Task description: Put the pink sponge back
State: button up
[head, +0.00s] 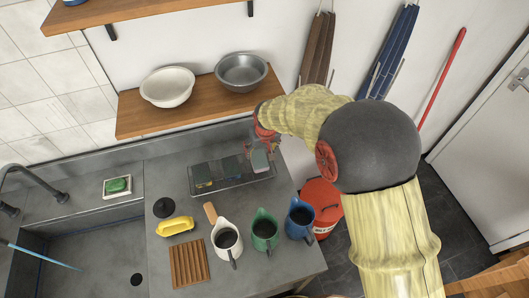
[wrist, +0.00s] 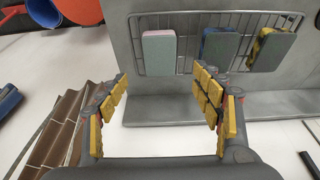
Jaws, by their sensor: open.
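The pink sponge (wrist: 159,52), pink on one edge with a grey-green face, sits in the left end of the wire rack (wrist: 190,17) in the wrist view. In the head view it is the pale block (head: 260,159) at the rack's right end. My gripper (wrist: 163,82) is open and empty, its yellow-padded fingers apart. The sponge shows beyond the gap between the fingertips, and no finger appears to touch it. In the head view my gripper (head: 264,136) is just behind and above the sponge, partly hidden by my arm.
A blue-edged sponge (wrist: 219,45) and a yellow-edged sponge (wrist: 272,48) share the rack. Green, white and blue jugs (head: 264,230) stand in front of it in the head view. A wooden shelf (head: 200,107) with two bowls is behind; a red bucket (head: 322,198) is right of the counter.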

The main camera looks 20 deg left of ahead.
jog(key=shift+r, duration=0.15)
jog(key=s+d+r+m+t, duration=0.1)
jog(key=s+d+r+m, duration=0.1)
jog(key=d+r, duration=1)
jog(key=s+d+r+m+t, duration=0.1)
jog(key=d+r+m, duration=0.1)
jog(key=d+r, duration=1)
jog(key=s+d+r+m+t+h, duration=0.1)
jog(key=s+d+r+m+h, duration=0.1)
jog(key=s+d, duration=1.8)
jog(key=shift+s+d+r+m, duration=0.35)
jog(key=shift+r+m, duration=0.2)
jog(key=shift+m, duration=0.45)
notch_tip(320, 180, down, 14)
jog(key=b, duration=1.4)
